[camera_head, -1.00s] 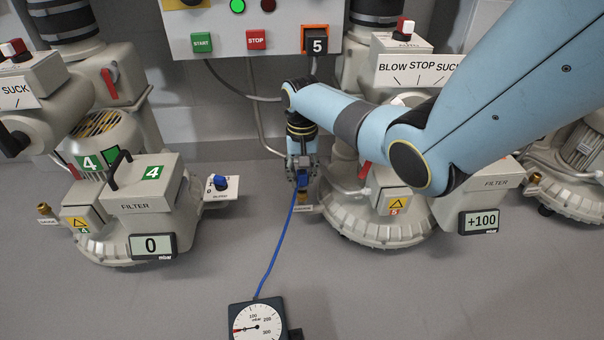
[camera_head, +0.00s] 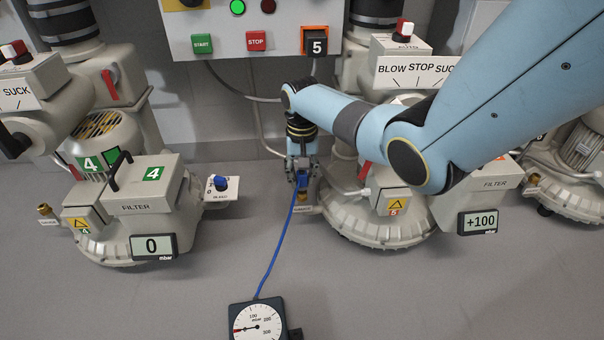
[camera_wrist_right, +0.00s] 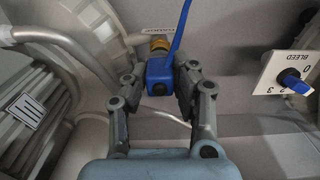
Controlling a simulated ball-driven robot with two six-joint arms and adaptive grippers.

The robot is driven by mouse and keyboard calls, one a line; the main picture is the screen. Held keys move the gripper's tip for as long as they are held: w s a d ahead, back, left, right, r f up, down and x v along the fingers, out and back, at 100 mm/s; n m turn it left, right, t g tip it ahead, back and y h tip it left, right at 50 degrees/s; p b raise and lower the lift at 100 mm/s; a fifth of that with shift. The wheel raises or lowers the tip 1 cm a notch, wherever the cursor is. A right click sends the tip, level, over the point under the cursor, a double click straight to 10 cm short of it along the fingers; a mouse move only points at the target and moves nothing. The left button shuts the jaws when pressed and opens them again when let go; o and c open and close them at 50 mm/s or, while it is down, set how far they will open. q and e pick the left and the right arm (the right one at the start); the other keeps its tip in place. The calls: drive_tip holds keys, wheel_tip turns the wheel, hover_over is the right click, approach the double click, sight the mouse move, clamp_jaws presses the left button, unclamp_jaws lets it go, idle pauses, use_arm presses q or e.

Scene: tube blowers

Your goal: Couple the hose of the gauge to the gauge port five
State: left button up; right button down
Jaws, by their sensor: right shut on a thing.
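My right gripper (camera_head: 302,175) is shut on the blue hose end (camera_wrist_right: 158,78), which shows between its fingers in the right wrist view. The blue hose (camera_head: 272,258) runs from there down to the gauge (camera_head: 257,320), a dark square box with a white dial at the bottom of the head view. The brass gauge port (camera_wrist_right: 160,43) of blower five (camera_head: 375,220) lies straight beyond the blue end. The two look in line and very close or touching; I cannot tell whether they are joined. The left gripper is not in view.
Blower four (camera_head: 100,235) stands at the left with its own brass port (camera_head: 45,210) and a display reading 0. A bleed knob plate (camera_wrist_right: 291,75) sits right of my gripper in the wrist view. The floor around the gauge is clear.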

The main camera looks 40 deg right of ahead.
drive_tip(key=shift+p, duration=0.4)
idle(1.2)
drive_tip(key=shift+f+b, duration=0.4)
drive_tip(key=shift+f, duration=0.25)
idle(0.6)
drive_tip(key=c, duration=1)
unclamp_jaws()
wheel_tip(320, 180, up, 12)
drive_tip(key=shift+r, duration=0.1)
